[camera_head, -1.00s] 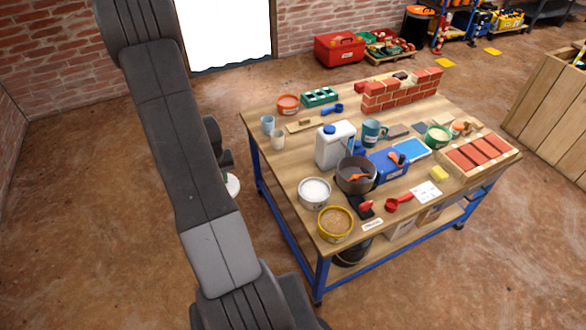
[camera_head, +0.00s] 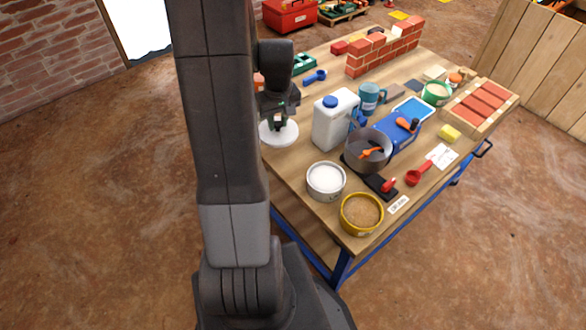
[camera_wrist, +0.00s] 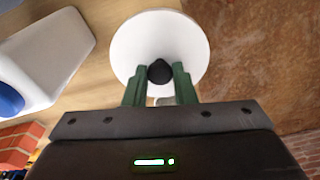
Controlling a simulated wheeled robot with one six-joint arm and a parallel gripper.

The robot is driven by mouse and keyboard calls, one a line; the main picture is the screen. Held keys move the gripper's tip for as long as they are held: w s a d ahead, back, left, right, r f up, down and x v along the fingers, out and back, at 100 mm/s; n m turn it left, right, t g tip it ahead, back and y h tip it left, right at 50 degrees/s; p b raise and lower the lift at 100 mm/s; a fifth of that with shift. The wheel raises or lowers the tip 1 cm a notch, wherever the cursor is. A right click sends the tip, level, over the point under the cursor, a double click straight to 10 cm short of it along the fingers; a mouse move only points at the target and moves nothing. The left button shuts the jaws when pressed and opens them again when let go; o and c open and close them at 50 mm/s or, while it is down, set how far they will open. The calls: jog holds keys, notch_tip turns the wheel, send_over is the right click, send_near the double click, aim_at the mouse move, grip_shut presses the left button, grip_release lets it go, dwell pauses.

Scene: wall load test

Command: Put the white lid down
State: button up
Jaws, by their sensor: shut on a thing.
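The white lid (camera_wrist: 135,45) is a round disc with a dark knob (camera_wrist: 159,72) in its middle. My gripper (camera_wrist: 160,80) is shut on this knob, with a green finger on each side of it. In the head view the lid (camera_head: 284,136) is at the table's left edge, below my gripper (camera_head: 278,122). It looks level. I cannot tell whether its underside touches the tabletop or is a little above it. In the wrist view the table edge runs under the lid, with floor to the right.
A white jug (camera_head: 333,122) with a blue cap stands right of the lid. A pot of white powder (camera_head: 326,180), a yellow-rimmed tub (camera_head: 361,213) and a grey pot (camera_head: 367,152) are nearer the front. A blue scoop (camera_head: 315,77) lies behind. Bare tabletop (camera_head: 290,162) shows in front of the lid.

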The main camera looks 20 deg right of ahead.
aim_at(292, 133)
jog(key=s+d+b, duration=0.1)
jog(key=s+d, duration=0.2)
jog(key=shift+d, duration=0.15)
notch_tip(292, 133, down, 10)
jog(key=b, duration=0.2)
jog(key=shift+r+b, duration=0.25)
jog(key=shift+b, duration=0.05)
jog(key=shift+f, duration=0.15)
jog(key=o, duration=1)
jog(key=r, duration=0.4)
jog(key=s+r+p, duration=0.1)
jog(key=r, duration=0.3)
jog(key=r+p, duration=0.1)
jog(key=r, duration=0.3)
jog(key=shift+s+d+r, duration=0.1)
jog(key=shift+s+d, duration=0.1)
jog(key=shift+s, duration=0.05)
